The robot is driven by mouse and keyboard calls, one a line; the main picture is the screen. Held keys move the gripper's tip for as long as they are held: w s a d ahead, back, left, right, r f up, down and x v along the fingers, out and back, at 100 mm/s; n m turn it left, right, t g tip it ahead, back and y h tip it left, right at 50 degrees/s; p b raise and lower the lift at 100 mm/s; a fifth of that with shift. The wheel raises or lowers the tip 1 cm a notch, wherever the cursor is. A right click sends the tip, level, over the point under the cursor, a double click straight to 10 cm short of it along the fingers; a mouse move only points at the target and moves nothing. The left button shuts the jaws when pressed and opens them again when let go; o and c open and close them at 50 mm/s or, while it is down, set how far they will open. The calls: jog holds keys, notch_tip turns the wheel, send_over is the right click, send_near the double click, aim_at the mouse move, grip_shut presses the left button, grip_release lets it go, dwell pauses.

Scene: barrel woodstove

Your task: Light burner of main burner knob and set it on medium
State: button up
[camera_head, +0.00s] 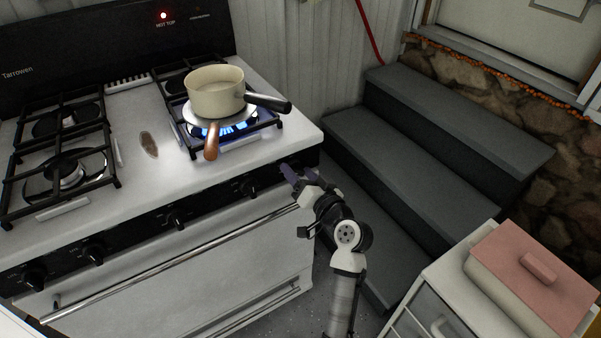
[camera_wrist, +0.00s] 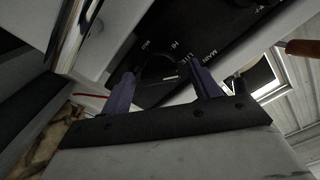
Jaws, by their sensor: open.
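The stove (camera_head: 150,180) has black knobs along its front panel. In the wrist view a dark round knob (camera_wrist: 158,68) sits between my fingers, with "HI", "LITE" and "MAIN" printed around it. Whether the fingers touch it I cannot tell. My gripper (camera_head: 291,175) is open at the right end of the panel in the head view and hides the knob there; it also shows in the wrist view (camera_wrist: 161,75). A blue flame (camera_head: 212,130) burns at the right front burner, under a pale pan (camera_head: 192,115) with a brown handle and a cream saucepan (camera_head: 215,95).
Grey steps (camera_head: 420,140) rise to the right of the stove. A white cabinet (camera_head: 432,278) with a pink-lidded box (camera_head: 530,268) stands at the lower right. The oven handle bar (camera_head: 170,262) runs below the knobs. The left burners (camera_head: 65,175) are bare.

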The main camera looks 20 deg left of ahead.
jog(key=c, duration=1)
jog(key=shift+f+n+b, duration=0.15)
jog(key=shift+n+b, duration=0.15)
jog(key=shift+b, duration=0.3)
